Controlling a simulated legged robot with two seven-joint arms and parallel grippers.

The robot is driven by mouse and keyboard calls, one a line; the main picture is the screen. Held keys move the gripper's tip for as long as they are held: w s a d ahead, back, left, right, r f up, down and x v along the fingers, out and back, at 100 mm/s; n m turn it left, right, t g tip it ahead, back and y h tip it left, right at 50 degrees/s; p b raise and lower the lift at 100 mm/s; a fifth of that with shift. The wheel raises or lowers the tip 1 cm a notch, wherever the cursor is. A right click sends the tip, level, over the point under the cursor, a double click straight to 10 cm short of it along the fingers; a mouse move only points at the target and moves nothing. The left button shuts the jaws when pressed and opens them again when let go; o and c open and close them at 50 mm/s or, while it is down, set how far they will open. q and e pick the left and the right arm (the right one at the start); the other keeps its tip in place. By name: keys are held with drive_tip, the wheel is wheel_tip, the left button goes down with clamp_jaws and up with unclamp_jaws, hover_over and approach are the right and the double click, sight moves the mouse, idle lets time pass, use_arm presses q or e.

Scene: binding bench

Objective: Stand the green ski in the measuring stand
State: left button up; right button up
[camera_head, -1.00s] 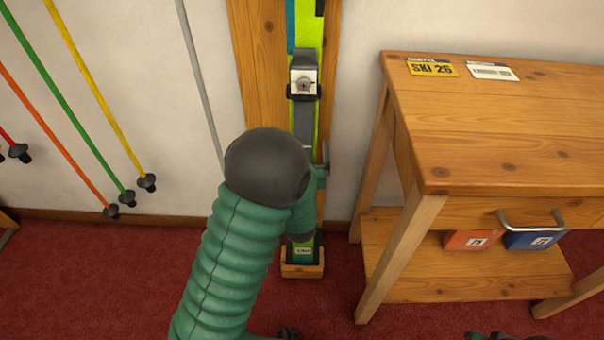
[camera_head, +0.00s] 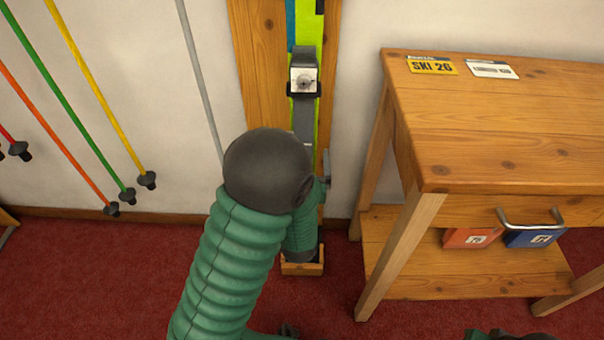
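The green ski (camera_head: 309,35), yellow-green with a grey and white binding, stands upright along the tall wooden board of the measuring stand (camera_head: 262,60). The stand's wooden foot box (camera_head: 302,268) is on the floor below the ski. My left arm crosses in front and hides the lower ski, so I cannot see whether its end sits inside the box. A grey finger-like part of my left gripper (camera_head: 326,170) shows at the ski's right edge; most of this gripper is hidden behind my arm, and its grip cannot be seen. My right gripper is not recognisable in view.
A wooden table (camera_head: 500,120) stands close on the right, with a yellow SKI 26 card (camera_head: 432,67) and a white card (camera_head: 492,71) on top. Red and blue boxes (camera_head: 535,238) are on its lower shelf. Several coloured poles (camera_head: 85,90) lean on the left wall.

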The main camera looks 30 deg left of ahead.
use_arm(q)
drive_tip(key=p+v, duration=0.5)
drive_tip(key=p, duration=0.3)
drive_tip(key=shift+s+d+p, duration=0.15)
drive_tip(key=shift+s+p, duration=0.05)
drive_tip(key=shift+p, duration=0.1)
idle(1.1)
drive_tip(key=shift+s+d, duration=0.1)
drive_tip(key=p+v, duration=0.4)
drive_tip(key=v, duration=0.3)
drive_tip(key=shift+s+d+p, duration=0.15)
drive_tip(key=shift+p, duration=0.25)
drive_tip(key=shift+f, duration=0.15)
